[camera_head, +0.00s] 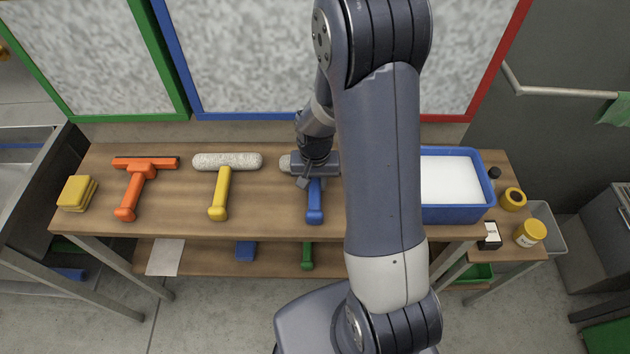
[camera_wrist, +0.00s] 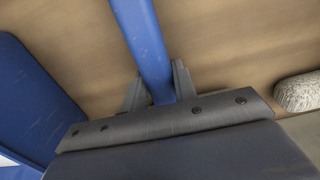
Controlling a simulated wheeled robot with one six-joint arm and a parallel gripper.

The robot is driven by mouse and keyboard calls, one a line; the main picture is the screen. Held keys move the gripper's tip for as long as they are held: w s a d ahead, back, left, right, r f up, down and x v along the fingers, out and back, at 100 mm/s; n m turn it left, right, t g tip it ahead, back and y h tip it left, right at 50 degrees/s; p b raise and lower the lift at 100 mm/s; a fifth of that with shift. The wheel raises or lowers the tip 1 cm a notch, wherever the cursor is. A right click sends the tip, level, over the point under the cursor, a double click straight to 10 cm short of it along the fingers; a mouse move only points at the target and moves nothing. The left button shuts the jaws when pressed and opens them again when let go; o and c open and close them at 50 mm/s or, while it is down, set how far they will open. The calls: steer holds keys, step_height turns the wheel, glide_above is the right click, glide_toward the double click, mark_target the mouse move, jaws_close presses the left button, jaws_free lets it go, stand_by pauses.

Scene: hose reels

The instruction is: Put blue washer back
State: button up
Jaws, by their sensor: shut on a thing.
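The blue washer has a blue handle (camera_head: 315,204) that points toward the front of the wooden table, and a pale fluffy head (camera_head: 286,163) partly hidden behind my gripper. My gripper (camera_head: 315,180) is over the table at the head end of the handle. In the wrist view the handle (camera_wrist: 143,35) runs between the two grey fingers of my gripper (camera_wrist: 158,85), which are shut on it. The washer appears at or just above the tabletop; I cannot tell whether it touches.
A yellow-handled washer (camera_head: 219,190) and an orange squeegee (camera_head: 137,185) lie to the left, with yellow sponges (camera_head: 76,194) at the far left. A blue tub (camera_head: 465,213) of white liquid stands on the right. Bare tabletop (camera_head: 268,205) lies between the yellow and blue handles.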

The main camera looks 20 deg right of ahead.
mark_target(315, 182)
steer(key=shift+f, duration=0.2)
steer(key=o, duration=1)
steer(key=shift+c, duration=0.2)
steer(key=shift+r, duration=0.1)
steer(key=shift+w+r, duration=0.1)
steer(key=shift+r, duration=0.5)
step_height(315, 182, up, 11)
